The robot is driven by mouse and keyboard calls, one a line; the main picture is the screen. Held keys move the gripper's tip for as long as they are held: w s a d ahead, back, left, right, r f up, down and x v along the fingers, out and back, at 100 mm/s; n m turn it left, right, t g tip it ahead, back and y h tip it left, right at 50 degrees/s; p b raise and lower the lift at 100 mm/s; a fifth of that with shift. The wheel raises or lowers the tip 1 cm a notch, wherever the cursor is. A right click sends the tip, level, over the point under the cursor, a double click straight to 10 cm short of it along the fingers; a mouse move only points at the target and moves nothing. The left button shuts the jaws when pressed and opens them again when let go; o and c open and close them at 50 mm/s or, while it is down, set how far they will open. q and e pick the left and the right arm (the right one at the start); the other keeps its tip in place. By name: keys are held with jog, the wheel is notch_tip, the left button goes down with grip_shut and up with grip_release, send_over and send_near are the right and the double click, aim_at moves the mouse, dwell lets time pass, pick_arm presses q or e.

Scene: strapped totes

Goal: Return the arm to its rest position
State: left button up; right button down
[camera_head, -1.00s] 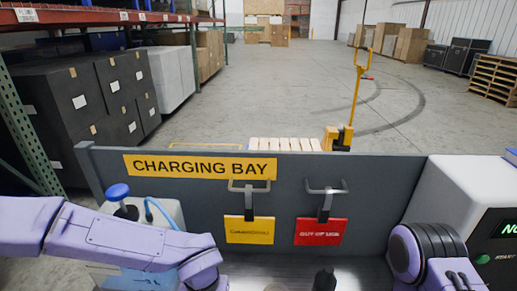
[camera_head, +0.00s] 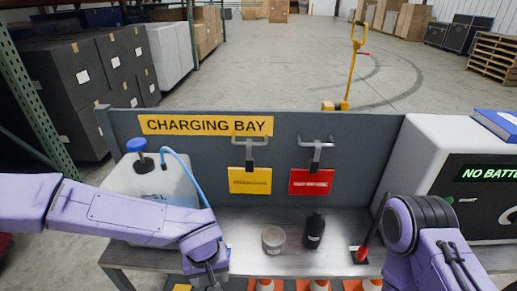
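My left arm (camera_head: 125,212) comes in from the left and reaches across the front of the charging bench (camera_head: 345,222). Its wrist bends down near the bench's front edge. The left gripper (camera_head: 212,277) is only partly visible there, and its fingers cannot be made out. My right arm (camera_head: 432,245) is at the lower right, in front of the bench, with its elbow-like dark joint up. The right gripper is out of the picture. I see nothing held by the visible part of either arm.
A grey jar (camera_head: 273,240), a black bottle (camera_head: 314,231) and a red-handled tool (camera_head: 368,238) stand on the bench. A clear jug with a blue cap (camera_head: 148,183) is behind my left arm. A white charger (camera_head: 440,150) is at right. Orange cones (camera_head: 318,286) are below.

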pick_arm(q)
jog(key=s+a+f+n+t+y, duration=0.35)
jog(key=a+f+n, duration=0.35)
jog(key=a+f, duration=0.5)
jog(key=s+a+f+m, duration=0.1)
jog(key=s+a+f, duration=0.2)
jog(key=s, duration=0.5)
jog(key=s+a+f+m, duration=0.2)
jog(key=s+a+f, duration=0.1)
jog(key=s, duration=0.4)
jog(key=shift+s+a+f+g, duration=0.25)
jog(key=shift+s+f+g, duration=0.15)
jog(key=shift+f, duration=0.45)
